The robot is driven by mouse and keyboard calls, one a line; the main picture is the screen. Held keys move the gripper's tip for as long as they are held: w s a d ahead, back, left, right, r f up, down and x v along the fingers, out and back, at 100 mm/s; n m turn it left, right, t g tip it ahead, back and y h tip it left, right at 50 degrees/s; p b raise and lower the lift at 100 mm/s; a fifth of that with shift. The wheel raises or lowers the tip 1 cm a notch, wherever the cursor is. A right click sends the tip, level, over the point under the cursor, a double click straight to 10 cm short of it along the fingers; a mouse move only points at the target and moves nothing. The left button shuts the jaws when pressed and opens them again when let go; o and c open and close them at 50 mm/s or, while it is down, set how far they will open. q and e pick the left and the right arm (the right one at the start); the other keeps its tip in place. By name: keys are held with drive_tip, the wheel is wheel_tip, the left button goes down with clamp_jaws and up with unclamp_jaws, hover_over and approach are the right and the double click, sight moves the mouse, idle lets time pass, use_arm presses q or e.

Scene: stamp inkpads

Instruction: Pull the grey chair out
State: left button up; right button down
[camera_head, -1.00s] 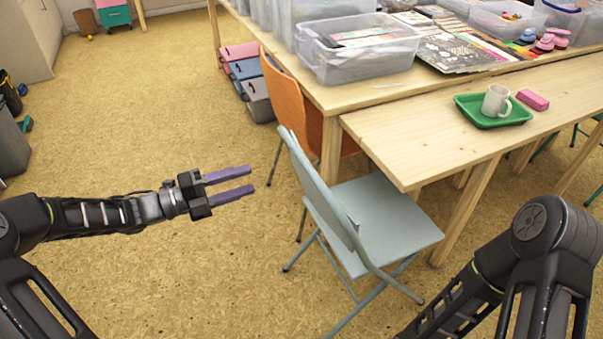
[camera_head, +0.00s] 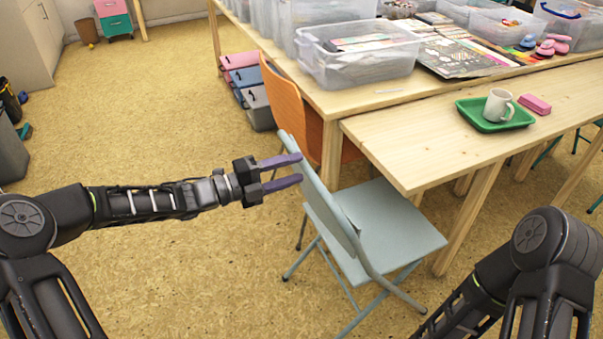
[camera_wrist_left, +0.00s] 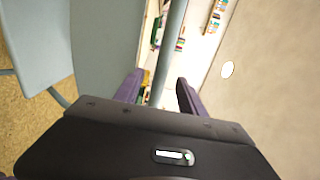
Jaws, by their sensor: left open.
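The grey chair (camera_head: 395,228), pale blue-grey, stands upright at the near corner of the wooden table, its seat partly under the tabletop. Its backrest (camera_head: 325,205) faces left. My left gripper (camera_head: 300,169) is open at the upper part of the backrest, fingers pointing right. In the left wrist view a grey bar of the chair (camera_wrist_left: 171,50) shows between the open fingers, with the backrest panel (camera_wrist_left: 105,45) beside it and the seat (camera_wrist_left: 25,45) at far left. Contact cannot be told. My right arm shows at lower right, but its gripper is out of view.
An orange chair (camera_head: 287,103) stands just behind the grey one. Clear plastic bins stand at the back. The floor at left (camera_head: 130,120) is open.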

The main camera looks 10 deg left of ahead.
sight(306, 165)
use_arm(q)
drive_tip(key=shift+b+x, duration=0.65)
drive_tip(key=shift+x, duration=1.3)
clamp_jaws()
